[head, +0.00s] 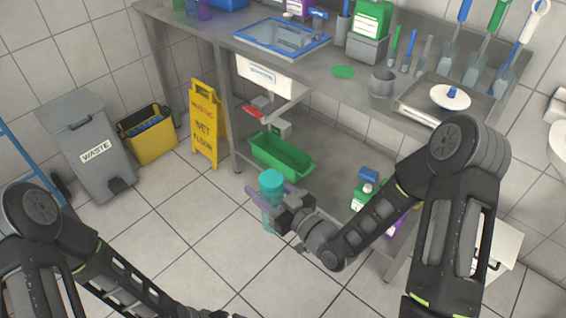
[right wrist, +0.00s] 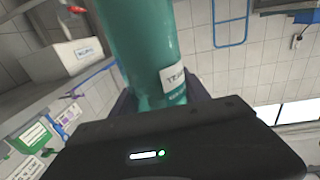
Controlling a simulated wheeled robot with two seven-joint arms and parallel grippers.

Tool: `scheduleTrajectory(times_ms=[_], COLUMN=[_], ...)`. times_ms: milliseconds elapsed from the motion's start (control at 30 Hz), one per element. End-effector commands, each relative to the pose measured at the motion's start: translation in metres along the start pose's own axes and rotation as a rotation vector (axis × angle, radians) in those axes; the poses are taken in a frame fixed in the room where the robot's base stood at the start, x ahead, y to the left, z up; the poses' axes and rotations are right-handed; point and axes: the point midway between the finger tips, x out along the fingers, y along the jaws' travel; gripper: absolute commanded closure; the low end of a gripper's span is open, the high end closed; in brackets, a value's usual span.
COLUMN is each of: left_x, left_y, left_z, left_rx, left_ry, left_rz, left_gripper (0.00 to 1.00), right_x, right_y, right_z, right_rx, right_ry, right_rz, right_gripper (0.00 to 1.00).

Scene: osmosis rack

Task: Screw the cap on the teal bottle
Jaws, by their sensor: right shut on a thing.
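The teal bottle (head: 271,183) is held upright in the air in front of the steel bench. My right gripper (head: 272,204) is shut around its body, with the teal top standing above the fingers. In the right wrist view the bottle (right wrist: 142,45) rises between the fingers, with a white label on its side and its upper end outside the picture. I cannot tell whether the top in the head view is a separate cap. My left arm (head: 120,285) reaches in at the lower left; its fingers are outside the picture.
The steel bench (head: 325,92) carries a blue-rimmed basin (head: 282,38), a green disc (head: 343,72), a grey cup (head: 381,83) and several brushes. A green crate (head: 281,157) is below it. A yellow floor sign (head: 204,125) and grey waste bin (head: 92,145) stand left. The floor in front is clear.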

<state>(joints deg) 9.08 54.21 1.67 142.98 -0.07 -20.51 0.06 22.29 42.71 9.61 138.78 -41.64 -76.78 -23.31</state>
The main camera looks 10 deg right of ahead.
Motion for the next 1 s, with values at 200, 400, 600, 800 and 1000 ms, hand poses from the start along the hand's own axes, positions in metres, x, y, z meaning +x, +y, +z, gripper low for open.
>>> scheduleTrajectory(times_ms=[200,400,600,800,1000], left_x=[0.0,0.0,0.0,0.0,-0.002], left_y=[0.0,0.0,0.0,0.0,0.002], left_z=[0.0,0.0,0.0,-0.006,-0.043], left_rx=[0.0,0.0,0.0,-0.002,-0.024], left_ry=[0.0,0.0,0.0,-0.001,-0.018], left_rz=[0.0,0.0,0.0,-0.005,-0.04], left_gripper=[0.0,0.0,0.0,0.14,0.26], right_x=[-0.003,-0.004,-0.004,-0.004,-0.004], right_y=[-0.04,-0.051,-0.051,-0.051,-0.051], right_z=[0.015,0.019,0.019,0.019,0.018], right_rx=[0.0,-0.001,-0.001,-0.001,-0.001], right_ry=[0.0,0.0,0.001,0.001,0.001], right_rz=[-0.149,-0.194,-0.194,-0.193,-0.192], right_gripper=[1.0,1.0,1.0,1.0,1.0])
